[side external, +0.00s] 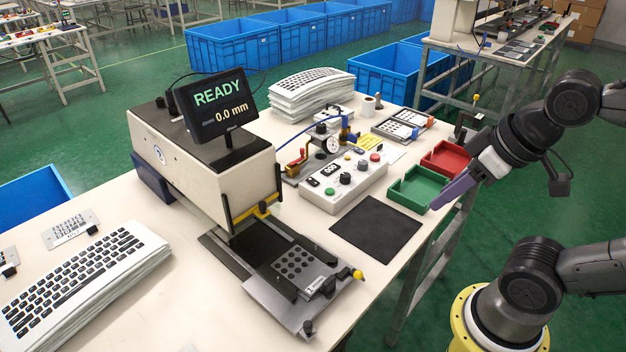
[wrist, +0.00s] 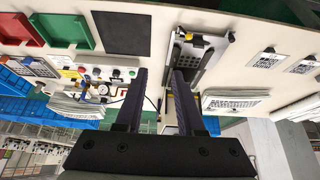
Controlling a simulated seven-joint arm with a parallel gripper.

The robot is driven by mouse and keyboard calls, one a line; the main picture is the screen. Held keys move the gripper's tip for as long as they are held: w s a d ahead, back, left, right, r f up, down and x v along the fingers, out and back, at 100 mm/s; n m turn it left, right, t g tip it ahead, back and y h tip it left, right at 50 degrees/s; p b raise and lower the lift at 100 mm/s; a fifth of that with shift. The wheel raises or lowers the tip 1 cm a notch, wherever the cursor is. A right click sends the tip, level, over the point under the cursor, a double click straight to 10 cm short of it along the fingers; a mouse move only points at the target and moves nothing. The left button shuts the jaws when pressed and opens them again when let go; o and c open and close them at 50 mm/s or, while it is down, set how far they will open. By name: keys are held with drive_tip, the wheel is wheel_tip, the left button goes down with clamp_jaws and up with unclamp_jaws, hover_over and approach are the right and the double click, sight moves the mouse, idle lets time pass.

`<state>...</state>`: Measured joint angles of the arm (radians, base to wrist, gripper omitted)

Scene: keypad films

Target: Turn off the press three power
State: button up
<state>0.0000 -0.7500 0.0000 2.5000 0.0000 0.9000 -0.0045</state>
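The press (side external: 200,160) is a cream and black machine; its tilted display (side external: 215,105) reads READY and 0.0 mm. In front of it lies a sliding plate (side external: 290,268) with round holes. A light control box (side external: 343,185) with green and red buttons, black knobs and a small readout stands to its right; it also shows in the wrist view (wrist: 118,73). I cannot tell which control is the power. My gripper (side external: 436,205), with purple fingers, hangs beside the green tray, clear of the box. In the wrist view its fingers (wrist: 160,73) are apart with nothing between them.
A black mat (side external: 376,228) lies before the box. A green tray (side external: 411,194) and a red tray (side external: 447,160) sit near the table edge. A gauge and red-handled valve stand behind the box.

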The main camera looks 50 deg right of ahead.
drive_tip(key=shift+n, duration=0.6)
drive_tip(key=c, duration=0.5)
drive_tip(key=r+n, duration=0.1)
drive_tip(key=w+r+n, duration=0.1)
drive_tip(key=r+n, duration=0.1)
drive_tip(key=w+r+n, duration=0.1)
drive_tip(key=shift+w+r+n+t, duration=0.2)
drive_tip(key=shift+n+t, duration=0.1)
drive_tip(key=shift+n, duration=0.1)
clamp_jaws()
drive_tip(key=w+d+r+n, duration=0.1)
drive_tip(key=w+r+n, duration=0.15)
drive_tip(key=w, duration=0.35)
drive_tip(key=w+d+r+n+g, duration=0.1)
drive_tip(key=w+r+n, duration=0.1)
drive_tip(key=w+n, duration=0.3)
drive_tip(key=w+d+r+n, duration=0.1)
drive_tip(key=w+r+n, duration=0.1)
drive_tip(key=w, duration=0.5)
drive_tip(key=w+d+f+n+g, duration=0.25)
drive_tip(key=w+f, duration=0.35)
drive_tip(key=w, duration=0.6)
drive_tip(key=w+d+f, duration=0.2)
drive_tip(key=f, duration=0.3)
drive_tip(key=w+d+f+g, duration=0.1)
drive_tip(key=w+d+f, duration=0.1)
drive_tip(key=f, duration=0.4)
drive_tip(key=shift+w+d+f, duration=0.3)
drive_tip(key=shift+w+d, duration=0.1)
drive_tip(key=shift+w, duration=0.1)
